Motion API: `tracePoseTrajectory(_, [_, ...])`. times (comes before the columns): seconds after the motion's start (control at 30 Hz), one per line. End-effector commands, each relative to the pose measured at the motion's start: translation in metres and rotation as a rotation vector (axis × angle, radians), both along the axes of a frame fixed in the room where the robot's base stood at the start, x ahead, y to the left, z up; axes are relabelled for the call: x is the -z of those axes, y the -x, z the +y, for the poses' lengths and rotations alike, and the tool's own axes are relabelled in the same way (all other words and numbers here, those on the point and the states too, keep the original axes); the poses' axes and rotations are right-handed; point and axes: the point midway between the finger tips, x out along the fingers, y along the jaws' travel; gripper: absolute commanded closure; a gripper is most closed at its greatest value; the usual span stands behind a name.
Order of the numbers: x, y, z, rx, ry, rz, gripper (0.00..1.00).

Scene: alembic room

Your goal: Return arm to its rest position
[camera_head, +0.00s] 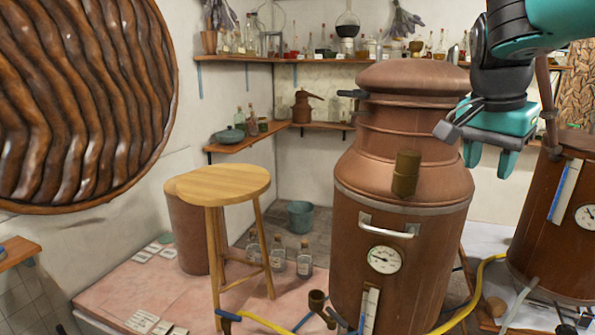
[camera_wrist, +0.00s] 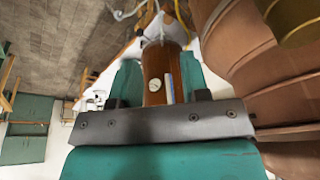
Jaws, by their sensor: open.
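My arm with its black and teal links comes in from the top right in the head view. My gripper (camera_head: 490,162) points down with its two teal fingers apart. It is empty and shows just right of the shoulder of the large copper still (camera_head: 400,235); I cannot tell the exact gap between them. In the wrist view, the gripper (camera_wrist: 158,75) has a smaller copper vessel (camera_wrist: 165,62) with a white gauge visible between its fingers, farther off. Curved copper surface (camera_wrist: 250,45) fills the right side of that view.
A second copper vessel (camera_head: 567,225) stands at the right. A wooden stool (camera_head: 217,185) stands left of the large still. Shelves (camera_head: 235,59) with bottles line the walls. A large round ribbed wooden piece (camera_head: 80,100) fills the upper left. Yellow hoses (camera_head: 470,300) lie low down.

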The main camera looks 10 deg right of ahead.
Motion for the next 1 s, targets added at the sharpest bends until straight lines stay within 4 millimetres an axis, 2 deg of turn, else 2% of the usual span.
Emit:
tracePoseTrajectory(0.03, [0.042,0.004,0.027,-0.229,-0.006,0.032,0.58])
tracePoseTrajectory(0.13, [0.097,0.019,0.084,-0.690,-0.041,0.071,0.58])
tracePoseTrajectory(0.2, [0.131,0.038,0.123,-0.979,-0.080,0.080,0.58])
tracePoseTrajectory(0.3, [0.168,0.074,0.171,-1.329,-0.151,0.070,0.58])
tracePoseTrajectory(0.4, [0.193,0.110,0.206,-1.587,-0.221,0.043,0.58])
tracePoseTrajectory(0.5, [0.206,0.137,0.227,-1.751,-0.277,0.015,0.58])
tracePoseTrajectory(0.6, [0.210,0.152,0.238,-1.834,-0.308,-0.003,0.58])
tracePoseTrajectory(1.0, [0.210,0.155,0.240,-1.853,-0.318,-0.008,0.58])
